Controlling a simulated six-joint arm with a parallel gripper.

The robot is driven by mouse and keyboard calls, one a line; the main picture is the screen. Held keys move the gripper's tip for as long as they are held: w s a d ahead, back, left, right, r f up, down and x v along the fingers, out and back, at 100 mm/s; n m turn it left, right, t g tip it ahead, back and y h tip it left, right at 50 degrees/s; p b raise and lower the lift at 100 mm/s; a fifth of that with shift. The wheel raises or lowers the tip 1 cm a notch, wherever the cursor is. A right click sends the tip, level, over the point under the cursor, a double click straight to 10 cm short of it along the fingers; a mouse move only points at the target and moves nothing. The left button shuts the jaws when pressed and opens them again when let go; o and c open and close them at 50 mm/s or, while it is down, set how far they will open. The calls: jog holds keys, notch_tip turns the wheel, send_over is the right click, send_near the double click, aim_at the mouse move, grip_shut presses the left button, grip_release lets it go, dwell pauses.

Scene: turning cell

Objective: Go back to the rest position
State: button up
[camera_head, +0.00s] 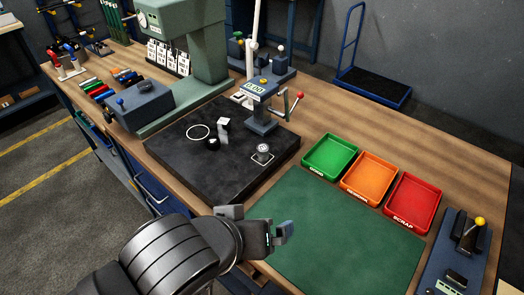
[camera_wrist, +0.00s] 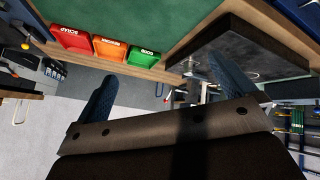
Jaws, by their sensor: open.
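My gripper (camera_head: 262,219) hangs near the bench's front edge, in front of the dark stone plate and left of the green mat. Its two fingers stand apart with nothing between them. The wrist view shows the same spread blue-tipped fingers of my gripper (camera_wrist: 160,70). That view shows the scene upside down, with the trays and the plate beyond the fingers. My arm comes in from the bottom left in the head view.
The dark plate (camera_head: 180,165) carries a ring, small parts and a gauge stand (camera_head: 262,115). Green (camera_head: 330,155), orange (camera_head: 368,178) and red (camera_head: 412,203) trays stand behind the bare green mat (camera_head: 335,240). A blue fixture (camera_head: 458,255) stands at right.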

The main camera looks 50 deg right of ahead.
jog(key=w+a+r+m+t+h, duration=0.1)
jog(key=w+r+m+t+h, duration=0.1)
jog(key=w+r+t, duration=0.1)
jog(key=shift+w+a+r+t+h, duration=0.3)
jog(key=shift+w+a+r+h, duration=0.1)
jog(key=shift+w+r, duration=0.6)
jog(key=shift+w+f, duration=0.15)
jog(key=x, duration=0.9)
jog(key=shift+d, duration=0.35)
jog(key=shift+w+f, duration=0.1)
jog(key=shift+f, duration=0.05)
